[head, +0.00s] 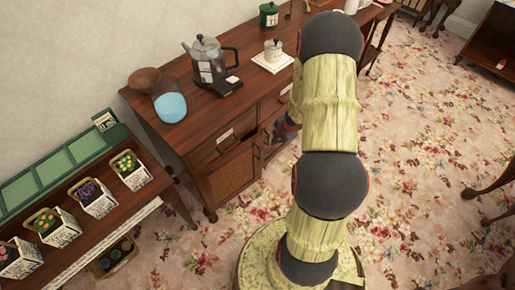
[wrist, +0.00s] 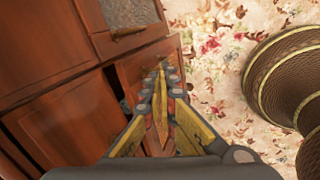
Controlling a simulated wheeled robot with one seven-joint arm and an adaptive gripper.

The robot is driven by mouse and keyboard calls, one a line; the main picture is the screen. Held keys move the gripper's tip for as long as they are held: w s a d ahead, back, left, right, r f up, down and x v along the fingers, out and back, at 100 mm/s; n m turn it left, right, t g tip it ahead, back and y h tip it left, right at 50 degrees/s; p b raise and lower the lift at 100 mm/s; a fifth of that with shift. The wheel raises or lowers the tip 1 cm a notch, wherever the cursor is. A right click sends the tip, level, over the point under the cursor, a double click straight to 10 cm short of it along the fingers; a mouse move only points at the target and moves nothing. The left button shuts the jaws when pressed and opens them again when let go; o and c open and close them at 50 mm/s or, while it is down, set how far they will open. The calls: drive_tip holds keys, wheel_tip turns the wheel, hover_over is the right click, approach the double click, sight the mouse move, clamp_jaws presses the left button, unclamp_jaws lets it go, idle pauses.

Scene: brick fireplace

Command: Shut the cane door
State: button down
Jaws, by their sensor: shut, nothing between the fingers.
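The cane door (head: 233,173) is a brown wooden frame with a woven panel, low on the front of the wooden sideboard (head: 165,125). It seems to stand a little out from the sideboard front; how far is hard to tell. In the wrist view a framed panel with a greyish textured inset (wrist: 125,12) shows at the top, probably this door. My gripper (wrist: 161,68) is shut and empty, its fingertips in front of a reddish wooden panel; contact is unclear.
A plant bench (head: 150,195) is at the left. Flowered carpet (head: 415,150) lies open at the right.

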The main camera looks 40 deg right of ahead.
sight(255, 140)
drive_tip(key=w+a+f+m+b, duration=0.3)
drive_tip(key=w+f+m+b, duration=0.4)
drive_tip(key=m, duration=0.9)
drive_tip(key=shift+w+f+y, duration=0.2)
drive_tip(key=shift+f+y, duration=0.1)
drive_tip(key=shift+f, duration=1)
drive_tip(key=shift+r+p, duration=0.1)
drive_tip(key=shift+p, duration=0.2)
drive_tip(key=w+p, duration=0.1)
drive_tip(key=p, duration=0.2)
drive_tip(key=shift+w+d+r+n, duration=0.1)
drive_tip(key=shift+w+r+n, duration=0.1)
drive_tip(key=shift+w+n, duration=0.15)
drive_tip(key=w+p, duration=0.2)
drive_tip(key=p, duration=0.1)
drive_tip(key=shift+w+d+f+p, duration=0.1)
drive_tip(key=shift+w+f+p, duration=0.1)
drive_tip(key=shift+w+p, duration=0.6)
